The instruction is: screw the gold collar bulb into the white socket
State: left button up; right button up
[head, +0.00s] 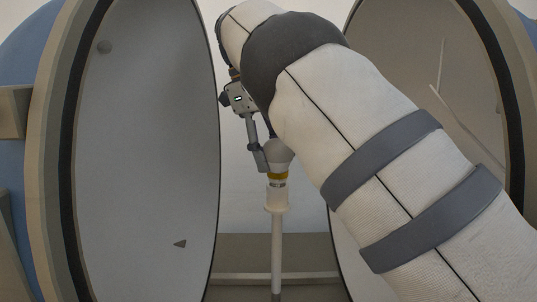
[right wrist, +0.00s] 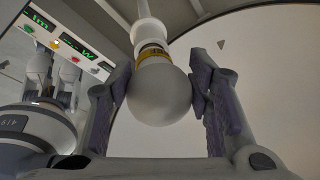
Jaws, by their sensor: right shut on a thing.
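The gold collar bulb has a round white globe (right wrist: 158,94), which also shows in the head view (head: 279,154), partly behind my gripper and arm. Its gold collar (head: 277,175) faces down. The white socket (head: 276,199) tops a thin upright white post. The bulb stands upright above it, in line, with a short band of metal base visible between collar and socket. I cannot tell how deep the base sits. My right gripper (right wrist: 160,88) is shut on the globe, one finger on each side; it also shows in the head view (head: 265,157). My left gripper is out of view.
Large curved grey panels with dark rims stand left (head: 145,150) and right (head: 420,70) of the post. My right arm fills much of the right side. In the right wrist view, a panel with green displays and coloured buttons (right wrist: 75,42) is at upper left.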

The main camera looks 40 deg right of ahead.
jog(key=o, duration=1)
jog(key=shift+w, duration=0.15)
